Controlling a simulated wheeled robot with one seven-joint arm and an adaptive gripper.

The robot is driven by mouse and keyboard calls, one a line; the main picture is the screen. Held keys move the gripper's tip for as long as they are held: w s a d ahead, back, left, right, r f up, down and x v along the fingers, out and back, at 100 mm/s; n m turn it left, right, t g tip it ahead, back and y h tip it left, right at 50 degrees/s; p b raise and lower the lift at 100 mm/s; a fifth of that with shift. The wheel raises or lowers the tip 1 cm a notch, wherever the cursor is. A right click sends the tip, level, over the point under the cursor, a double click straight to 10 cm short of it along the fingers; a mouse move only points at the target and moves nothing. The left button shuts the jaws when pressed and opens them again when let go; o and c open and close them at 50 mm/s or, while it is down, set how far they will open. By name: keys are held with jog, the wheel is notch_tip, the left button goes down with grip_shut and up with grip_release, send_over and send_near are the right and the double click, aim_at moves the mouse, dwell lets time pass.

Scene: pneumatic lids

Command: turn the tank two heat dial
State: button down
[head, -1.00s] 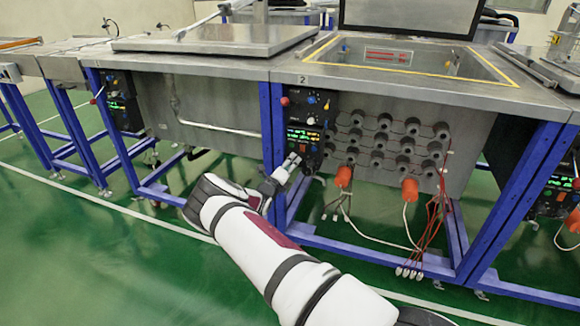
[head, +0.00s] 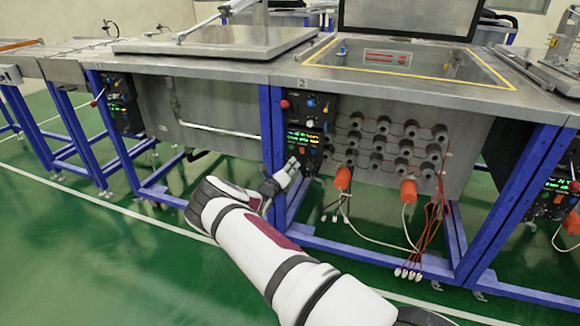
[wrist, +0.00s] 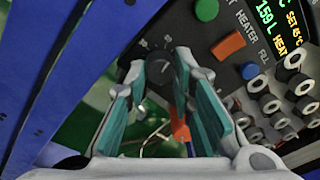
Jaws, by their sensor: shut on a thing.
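The tank two control panel (head: 305,135) is a black box on the blue frame post below the tank marked 2. Its heat dial (wrist: 158,70) is a small round black knob low on the panel, with pale marks around it. My gripper (wrist: 161,63) has its two teal-padded fingers on either side of the dial and is shut on it. In the head view my gripper (head: 295,166) is at the panel's lower part. There the dial is too small and covered to make out.
An orange button (wrist: 228,46) and a green button (wrist: 206,9) sit on the panel beside the dial. Grey round fittings (head: 405,145) and orange plugs (head: 343,178) with hanging cables are to the right. Blue posts (wrist: 45,85) stand close on the left.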

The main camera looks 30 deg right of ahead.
jog(key=shift+r+m+t+y+p, duration=0.1)
jog(key=shift+m+t+y+p, duration=0.35)
jog(key=shift+m+p, duration=3.15)
jog(key=shift+r+m+t+y+p, duration=0.1)
jog(key=shift+m+t+y+p, duration=0.3)
jog(key=shift+m+p, duration=3.15)
jog(key=m+b, duration=0.2)
jog(key=m, duration=0.1)
jog(key=shift+s+f+b, duration=0.1)
jog(key=shift+b, duration=0.25)
jog(key=c, duration=1.4)
grip_release()
jog(key=shift+o, duration=0.2)
jog(key=shift+g, duration=0.35)
